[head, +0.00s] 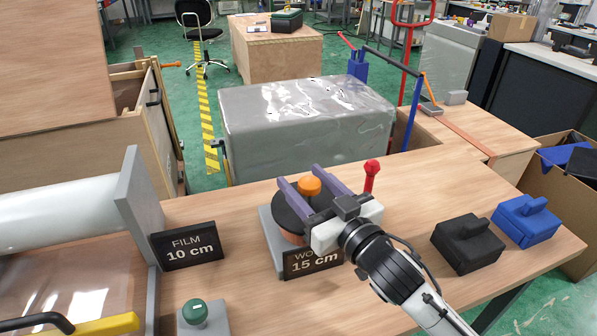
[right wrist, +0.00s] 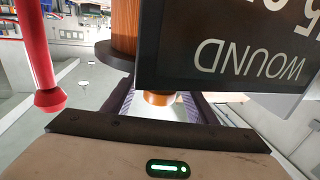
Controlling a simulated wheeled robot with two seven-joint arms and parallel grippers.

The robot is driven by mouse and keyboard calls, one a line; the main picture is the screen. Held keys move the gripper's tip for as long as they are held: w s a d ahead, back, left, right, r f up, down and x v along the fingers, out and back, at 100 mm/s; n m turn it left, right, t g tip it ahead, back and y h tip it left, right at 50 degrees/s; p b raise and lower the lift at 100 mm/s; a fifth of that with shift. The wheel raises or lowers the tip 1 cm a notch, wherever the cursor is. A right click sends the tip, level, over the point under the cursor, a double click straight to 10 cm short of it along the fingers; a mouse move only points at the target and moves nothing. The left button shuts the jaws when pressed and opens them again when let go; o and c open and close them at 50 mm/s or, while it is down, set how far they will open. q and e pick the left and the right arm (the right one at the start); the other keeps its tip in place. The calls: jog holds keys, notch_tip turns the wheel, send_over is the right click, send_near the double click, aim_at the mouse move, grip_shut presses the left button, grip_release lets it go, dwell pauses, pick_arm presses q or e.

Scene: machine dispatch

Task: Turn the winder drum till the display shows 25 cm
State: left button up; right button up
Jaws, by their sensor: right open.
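The winder drum (head: 291,218) has a dark top and a copper-brown side, and it stands on a grey base. An orange knob (head: 309,186) sticks up from the drum top. My right gripper (head: 311,183) is open, with one purple finger on each side of the knob. The knob also shows between the fingers in the right wrist view (right wrist: 157,98); I cannot tell whether they touch it. The winder display (head: 315,262) reads 15 cm, its word partly hidden by my gripper. In the right wrist view the display (right wrist: 235,50) shows "WOUND" upside down. My left gripper is out of view.
A red-topped post (head: 371,175) rises just right of my gripper. A green button (head: 195,312) is in front. Black (head: 467,243) and blue (head: 525,222) blocks lie right.

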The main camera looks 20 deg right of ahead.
jog(key=shift+x, duration=1.3)
grip_shut()
jog(key=shift+d, duration=0.1)
